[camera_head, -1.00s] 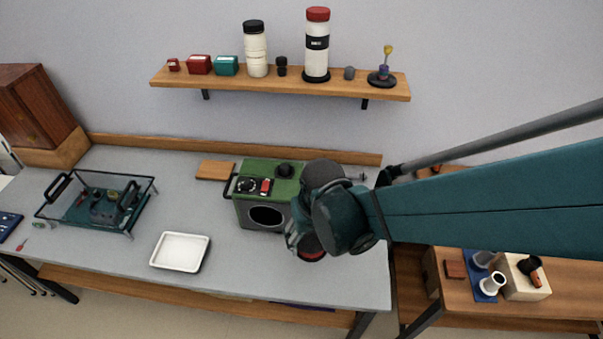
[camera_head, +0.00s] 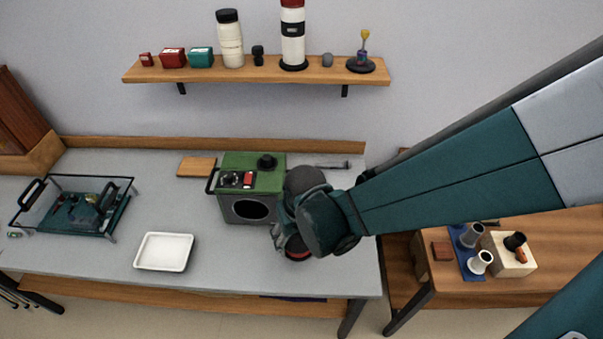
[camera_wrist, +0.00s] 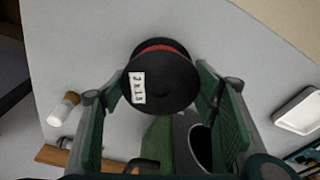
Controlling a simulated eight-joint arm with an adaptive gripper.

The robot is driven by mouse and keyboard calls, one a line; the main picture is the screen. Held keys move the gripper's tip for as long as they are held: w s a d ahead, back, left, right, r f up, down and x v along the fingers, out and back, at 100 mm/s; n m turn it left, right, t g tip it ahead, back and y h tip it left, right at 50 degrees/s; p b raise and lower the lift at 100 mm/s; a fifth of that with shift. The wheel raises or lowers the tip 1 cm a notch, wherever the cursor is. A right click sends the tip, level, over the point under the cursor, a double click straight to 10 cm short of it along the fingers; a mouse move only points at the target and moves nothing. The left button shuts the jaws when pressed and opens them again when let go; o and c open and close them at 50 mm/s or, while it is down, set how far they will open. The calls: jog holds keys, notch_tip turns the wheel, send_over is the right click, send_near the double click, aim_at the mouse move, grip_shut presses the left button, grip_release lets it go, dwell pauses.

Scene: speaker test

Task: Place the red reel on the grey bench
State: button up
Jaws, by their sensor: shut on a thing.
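The red reel (camera_wrist: 160,82) has black flanges, a red band between them and a white label on the flange facing the wrist camera. My gripper (camera_wrist: 152,92) is shut on it, one green finger on each side. In the head view the reel (camera_head: 298,254) shows only partly, under my gripper (camera_head: 296,243), which hides the rest. The grey bench (camera_head: 225,262) lies below, and the reel is over its front right part. I cannot tell whether the reel touches the bench top.
A green-topped box (camera_head: 250,185) stands close to the left of my gripper. A white tray (camera_head: 164,252) and a wire basket (camera_head: 70,208) stand further left. A white cylinder (camera_wrist: 63,109) shows in the wrist view. The bench's front right is otherwise clear. A wooden table (camera_head: 560,240) is at right.

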aim_at(298, 245)
jog(key=shift+f+b, duration=0.65)
jog(key=shift+f, duration=1.35)
jog(key=shift+f, duration=0.1)
jog(key=o, duration=1)
jog(key=shift+o, duration=0.2)
jog(key=shift+s+d+r+p, duration=0.1)
jog(key=shift+s+r+p, duration=0.35)
jog(key=shift+r, duration=1.55)
jog(key=shift+s+d+r+p, duration=0.15)
jog(key=shift+r+p, duration=0.65)
jog(key=shift+r, duration=1.25)
jog(key=shift+s+d+r+p, duration=0.1)
jog(key=shift+s+r+p, duration=0.35)
jog(key=shift+r, duration=1.55)
jog(key=shift+w, duration=0.25)
jog(key=d+r+m+t, duration=0.2)
jog(key=d+r, duration=0.7)
jog(key=d, duration=0.3)
jog(key=d+r+m+t, duration=0.2)
jog(key=d+r+t, duration=0.1)
jog(key=d+r, duration=0.6)
jog(key=d, duration=0.3)
jog(key=shift+s+d+m+t+h, duration=0.15)
jog(key=shift+s+m+t+h, duration=0.15)
